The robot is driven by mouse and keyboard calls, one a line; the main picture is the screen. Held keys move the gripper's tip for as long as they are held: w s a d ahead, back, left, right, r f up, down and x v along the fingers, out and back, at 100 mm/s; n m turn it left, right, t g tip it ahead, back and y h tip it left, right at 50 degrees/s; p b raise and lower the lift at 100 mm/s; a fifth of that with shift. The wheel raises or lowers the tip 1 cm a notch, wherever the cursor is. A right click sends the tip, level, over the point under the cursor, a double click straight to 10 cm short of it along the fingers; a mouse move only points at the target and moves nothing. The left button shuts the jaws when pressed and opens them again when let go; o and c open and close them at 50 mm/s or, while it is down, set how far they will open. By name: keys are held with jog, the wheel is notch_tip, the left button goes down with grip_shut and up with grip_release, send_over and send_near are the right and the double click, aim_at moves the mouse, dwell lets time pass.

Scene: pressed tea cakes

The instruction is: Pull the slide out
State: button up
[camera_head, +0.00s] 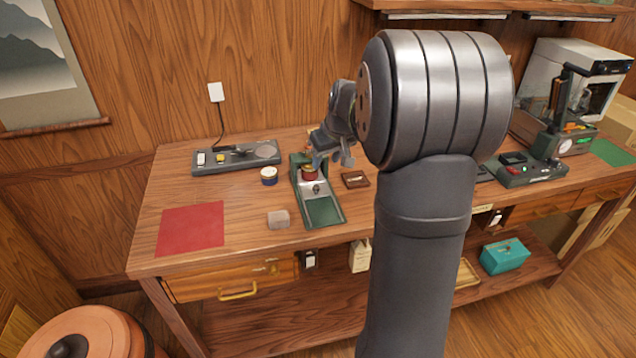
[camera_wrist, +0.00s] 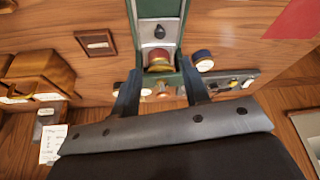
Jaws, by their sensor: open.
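A long green fixture (camera_head: 325,212) lies on the workbench, its low channel reaching toward the bench's front edge. A pale grey plate with a small dark knob (camera_wrist: 159,31) sits in the channel; I take it to be the slide, but cannot tell how far it is in. A round red piece with a brass-coloured rim (camera_head: 309,173) sits at the fixture's back end; it also shows in the wrist view (camera_wrist: 159,58). My gripper (camera_wrist: 160,72) is open and empty, its fingers apart at the fixture's back end. In the head view my gripper (camera_head: 332,160) is above the fixture; contact is unclear.
A dark blue tin (camera_head: 269,177) and a grey-pink block (camera_head: 278,219) stand left of the fixture. A small wooden tray (camera_head: 355,180) lies to its right. A dark panel (camera_head: 212,168) is behind left. The red mat (camera_head: 190,229) is bare. My arm hides the bench's middle.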

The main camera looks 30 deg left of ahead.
aim_at(316, 186)
jog(key=x, duration=1.2)
jog(key=shift+f, duration=0.3)
grip_shut()
